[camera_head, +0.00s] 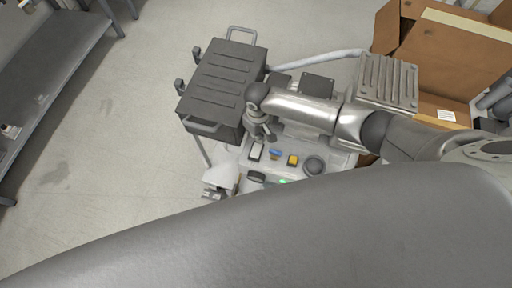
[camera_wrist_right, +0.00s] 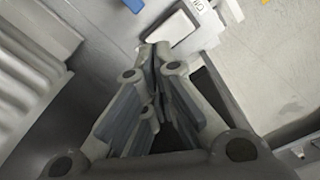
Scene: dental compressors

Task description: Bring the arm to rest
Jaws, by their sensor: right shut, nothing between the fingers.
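My right arm comes in from the right in the head view and reaches over a light compressor panel (camera_head: 335,160). My right gripper (camera_head: 268,136) hangs just above the panel's upper left part, beside a white switch (camera_head: 256,152). In the wrist view the right gripper (camera_wrist_right: 153,62) has its fingers together with nothing between them. The white switch also shows in the wrist view (camera_wrist_right: 172,28), beyond the fingertips. I cannot tell the exact gap between fingertips and panel. My left gripper does not show clearly in either view.
The panel has a blue knob (camera_head: 274,152), a yellow switch (camera_head: 293,160) and a round dark knob (camera_head: 313,166). A dark ribbed cart (camera_head: 222,80) stands left of the gripper. A cardboard box (camera_head: 460,50) is at upper right. Open floor (camera_head: 120,120) lies left.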

